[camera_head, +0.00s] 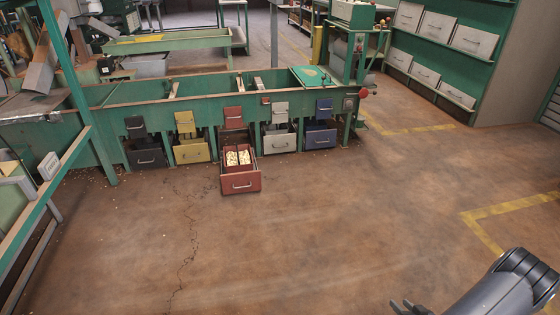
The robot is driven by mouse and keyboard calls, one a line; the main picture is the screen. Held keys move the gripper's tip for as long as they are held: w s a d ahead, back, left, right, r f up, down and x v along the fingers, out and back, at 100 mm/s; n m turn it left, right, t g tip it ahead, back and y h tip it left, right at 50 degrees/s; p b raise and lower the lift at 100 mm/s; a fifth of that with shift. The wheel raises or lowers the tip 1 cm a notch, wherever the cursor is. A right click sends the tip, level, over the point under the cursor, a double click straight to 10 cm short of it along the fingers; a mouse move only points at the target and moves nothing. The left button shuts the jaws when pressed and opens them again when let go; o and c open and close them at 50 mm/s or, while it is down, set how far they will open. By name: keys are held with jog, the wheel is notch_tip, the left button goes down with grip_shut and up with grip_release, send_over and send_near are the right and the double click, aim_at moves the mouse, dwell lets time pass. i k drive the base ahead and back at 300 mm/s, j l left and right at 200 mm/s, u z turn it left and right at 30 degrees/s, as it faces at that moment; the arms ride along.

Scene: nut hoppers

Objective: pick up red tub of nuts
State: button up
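The red tub (240,184) stands low in front of the green hopper bench, left of the picture's middle. It is open on top, and pale nuts (238,157) show inside on both sides of a divider. A light handle is on its front face. Its back end is close to the bench below a red chute panel (233,118); I cannot tell whether it still touches the bench. My gripper (408,307) is at the bottom edge, right of the middle, far from the tub. It is partly cut off, and its opening is unclear.
The green hopper bench (185,92) runs behind the tub, with black (146,154), yellow (191,152), grey (279,140) and blue (320,135) tubs under it. A green frame stands at the left. Shelves with grey bins (437,26) stand at the right. The brown floor between is clear.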

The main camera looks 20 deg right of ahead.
aim_at(245, 167)
jog(key=i+j, duration=0.25)
jog(key=i, duration=0.25)
jog(key=i+j, duration=0.25)
jog(key=i, duration=0.25)
jog(key=i+j, duration=0.25)
jog(key=i, duration=0.2)
jog(key=i+j, duration=0.25)
jog(key=i, duration=0.25)
jog(key=i+j, duration=0.2)
jog(key=i, duration=0.3)
jog(key=i+j+u, duration=0.1)
jog(key=i+j, duration=0.15)
jog(key=i, duration=0.25)
jog(key=i+j, duration=0.2)
jog(key=i, duration=0.3)
